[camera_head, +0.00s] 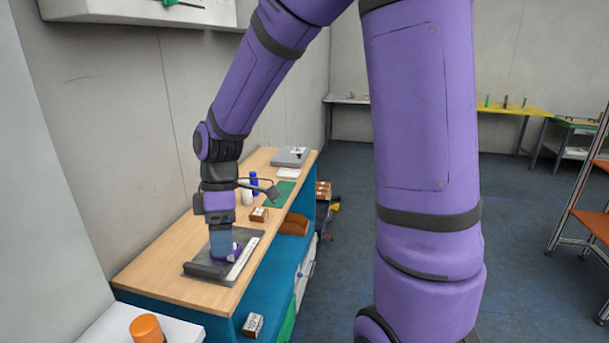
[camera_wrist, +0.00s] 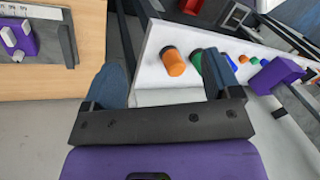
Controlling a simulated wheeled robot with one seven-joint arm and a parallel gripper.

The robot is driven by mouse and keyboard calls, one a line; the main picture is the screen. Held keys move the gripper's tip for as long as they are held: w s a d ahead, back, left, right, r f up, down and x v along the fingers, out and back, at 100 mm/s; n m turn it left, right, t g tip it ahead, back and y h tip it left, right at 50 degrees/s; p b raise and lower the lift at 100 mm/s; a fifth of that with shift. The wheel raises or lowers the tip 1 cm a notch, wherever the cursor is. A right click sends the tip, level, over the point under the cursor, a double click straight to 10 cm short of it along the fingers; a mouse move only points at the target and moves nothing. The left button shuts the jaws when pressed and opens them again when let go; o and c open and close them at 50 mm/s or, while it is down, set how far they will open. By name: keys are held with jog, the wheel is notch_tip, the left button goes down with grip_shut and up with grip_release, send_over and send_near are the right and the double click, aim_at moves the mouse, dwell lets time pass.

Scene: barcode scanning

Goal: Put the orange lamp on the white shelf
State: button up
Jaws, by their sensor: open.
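An orange lamp (camera_head: 147,329) with a rounded cap stands on a white surface (camera_head: 183,332) at the bottom left of the head view, partly cut off. In the wrist view the orange lamp (camera_wrist: 175,65) shows a dark base on the white surface (camera_wrist: 152,66). My gripper (camera_head: 220,245) hangs down over the bench in the head view, its fingers partly hard to make out. In the wrist view my gripper (camera_wrist: 163,62) is open and nothing is held; the lamp appears between the fingers, farther off. A white wall shelf (camera_head: 135,12) is at the top left.
Green (camera_wrist: 196,60) and other coloured pieces stand right of the orange lamp.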

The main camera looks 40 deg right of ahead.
jog(key=s+d+r+m+t+h, duration=0.1)
jog(key=s+d+r+m+t, duration=0.2)
jog(key=s+r+m, duration=0.3)
jog(key=s+d+r+m+t+h, duration=0.1)
jog(key=s+d+r+m+t, duration=0.2)
jog(key=s+r+m, duration=0.3)
jog(key=s+r+t, duration=0.1)
jog(key=s+r, duration=0.3)
jog(key=shift+s+d+m+t, duration=0.15)
jog(key=shift+d+m+t, duration=0.15)
jog(key=shift+d+m, duration=0.1)
